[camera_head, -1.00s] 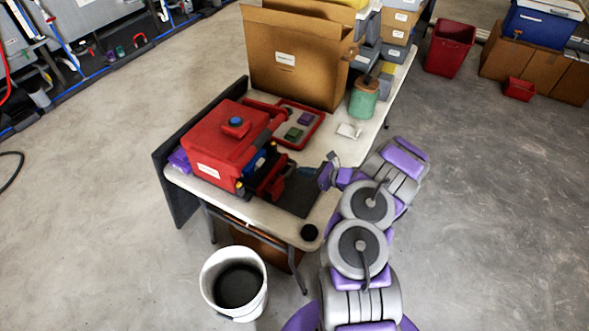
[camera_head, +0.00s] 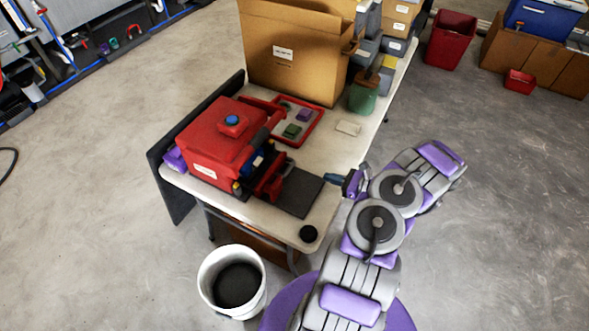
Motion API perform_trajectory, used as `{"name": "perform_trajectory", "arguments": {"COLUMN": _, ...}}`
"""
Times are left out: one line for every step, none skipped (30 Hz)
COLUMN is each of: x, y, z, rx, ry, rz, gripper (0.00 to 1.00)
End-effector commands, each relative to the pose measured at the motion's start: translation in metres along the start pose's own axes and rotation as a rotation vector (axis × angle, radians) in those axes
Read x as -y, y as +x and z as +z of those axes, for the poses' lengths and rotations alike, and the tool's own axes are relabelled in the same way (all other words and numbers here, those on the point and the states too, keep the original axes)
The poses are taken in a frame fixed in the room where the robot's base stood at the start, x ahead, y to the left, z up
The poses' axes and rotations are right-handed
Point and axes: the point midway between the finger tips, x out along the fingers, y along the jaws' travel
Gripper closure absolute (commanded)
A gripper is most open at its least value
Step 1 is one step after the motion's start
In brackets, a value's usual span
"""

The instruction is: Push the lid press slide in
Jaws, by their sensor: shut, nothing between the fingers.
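The lid press (camera_head: 217,140) is a red box-shaped machine with a blue knob on top, on the near end of the white table. A flat dark plate (camera_head: 299,195), which looks like its slide, sticks out on the press's right side. Red and black parts (camera_head: 268,180) stand where the plate meets the press; how they join is too small to tell. My gripper (camera_head: 333,179) is shut and empty, just off the right end of the plate, with its tip pointing left toward it. I cannot tell whether the tip touches the plate.
A red-rimmed tray (camera_head: 313,133) with green and purple blocks lies behind the press. A cardboard box (camera_head: 292,60), a green jar (camera_head: 363,94) and a pale flat block (camera_head: 348,128) are farther back. A black disc (camera_head: 308,233) sits at the near corner. A white bucket (camera_head: 232,282) stands on the floor.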

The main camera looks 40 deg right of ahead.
Motion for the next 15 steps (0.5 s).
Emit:
{"name": "perform_trajectory", "arguments": {"x": 0.000, "y": 0.007, "z": -0.002, "rx": 0.000, "ry": 0.001, "rz": 0.003, "gripper": 1.00}}
{"name": "perform_trajectory", "arguments": {"x": 0.001, "y": 0.011, "z": -0.003, "rx": 0.001, "ry": 0.002, "rz": 0.003, "gripper": 1.00}}
{"name": "perform_trajectory", "arguments": {"x": 0.001, "y": 0.018, "z": -0.003, "rx": 0.001, "ry": 0.002, "rz": 0.004, "gripper": 1.00}}
{"name": "perform_trajectory", "arguments": {"x": 0.001, "y": 0.024, "z": -0.003, "rx": 0.001, "ry": 0.001, "rz": 0.005, "gripper": 1.00}}
{"name": "perform_trajectory", "arguments": {"x": 0.001, "y": 0.030, "z": -0.003, "rx": 0.001, "ry": 0.001, "rz": 0.006, "gripper": 1.00}}
{"name": "perform_trajectory", "arguments": {"x": 0.001, "y": 0.038, "z": -0.003, "rx": 0.001, "ry": 0.001, "rz": 0.005, "gripper": 1.00}}
{"name": "perform_trajectory", "arguments": {"x": 0.001, "y": 0.044, "z": -0.003, "rx": 0.001, "ry": 0.001, "rz": 0.006, "gripper": 1.00}}
{"name": "perform_trajectory", "arguments": {"x": 0.001, "y": 0.050, "z": -0.003, "rx": 0.001, "ry": 0.000, "rz": 0.005, "gripper": 1.00}}
{"name": "perform_trajectory", "arguments": {"x": 0.000, "y": 0.058, "z": -0.002, "rx": 0.001, "ry": -0.001, "rz": 0.005, "gripper": 1.00}}
{"name": "perform_trajectory", "arguments": {"x": 0.000, "y": 0.064, "z": -0.002, "rx": 0.001, "ry": -0.002, "rz": 0.006, "gripper": 1.00}}
{"name": "perform_trajectory", "arguments": {"x": -0.001, "y": 0.070, "z": -0.002, "rx": 0.000, "ry": -0.002, "rz": 0.005, "gripper": 1.00}}
{"name": "perform_trajectory", "arguments": {"x": -0.001, "y": 0.078, "z": -0.002, "rx": 0.000, "ry": -0.002, "rz": 0.005, "gripper": 1.00}}
{"name": "perform_trajectory", "arguments": {"x": -0.002, "y": 0.084, "z": -0.002, "rx": 0.000, "ry": -0.002, "rz": 0.005, "gripper": 1.00}}
{"name": "perform_trajectory", "arguments": {"x": -0.002, "y": 0.090, "z": -0.001, "rx": -0.001, "ry": -0.002, "rz": 0.004, "gripper": 1.00}}
{"name": "perform_trajectory", "arguments": {"x": -0.003, "y": 0.096, "z": -0.001, "rx": -0.002, "ry": -0.002, "rz": 0.005, "gripper": 1.00}}
